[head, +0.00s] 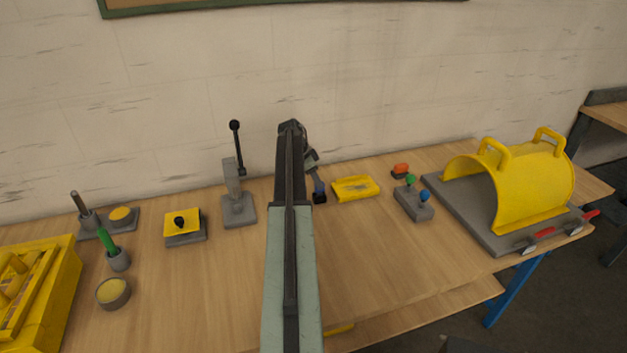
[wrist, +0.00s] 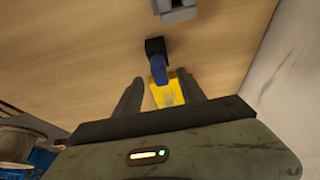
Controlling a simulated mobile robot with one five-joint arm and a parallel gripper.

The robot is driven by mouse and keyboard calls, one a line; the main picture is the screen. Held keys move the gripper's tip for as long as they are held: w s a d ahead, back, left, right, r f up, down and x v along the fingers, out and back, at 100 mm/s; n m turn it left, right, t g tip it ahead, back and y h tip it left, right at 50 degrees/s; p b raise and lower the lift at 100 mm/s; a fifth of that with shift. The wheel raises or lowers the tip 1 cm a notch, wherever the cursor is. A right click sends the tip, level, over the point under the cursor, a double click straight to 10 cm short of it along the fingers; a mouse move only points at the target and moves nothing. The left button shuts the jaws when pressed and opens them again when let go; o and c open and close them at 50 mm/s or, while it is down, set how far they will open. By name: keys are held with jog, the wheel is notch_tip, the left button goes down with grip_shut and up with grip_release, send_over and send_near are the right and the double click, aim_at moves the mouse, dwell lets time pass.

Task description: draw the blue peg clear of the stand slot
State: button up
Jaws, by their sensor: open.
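A dark blue piece, which looks like the peg (head: 318,185), stands with its lower end at a small black block on the bench. In the wrist view the blue peg (wrist: 159,69) shows in front of my gripper, with the black block (wrist: 155,46) just beyond it. My gripper (wrist: 160,80) is open, one finger on each side of the peg's near end. I cannot tell whether either finger touches it. How deep the peg sits in the block's slot is hidden. In the head view my arm hides most of the gripper.
A yellow block (head: 356,188) lies just right of the peg. A grey lever stand (head: 238,208) is to the left. A grey base (head: 413,206) with green and blue knobs and a yellow arched guard (head: 535,185) are to the right. The wall is close behind.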

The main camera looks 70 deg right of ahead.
jog(key=b+x, duration=0.2)
jog(key=x, duration=0.2)
jog(key=shift+f+b, duration=0.15)
jog(key=shift+b, duration=0.2)
jog(key=shift+c, duration=0.4)
grip_shut()
jog(key=shift+r+p, duration=4.7)
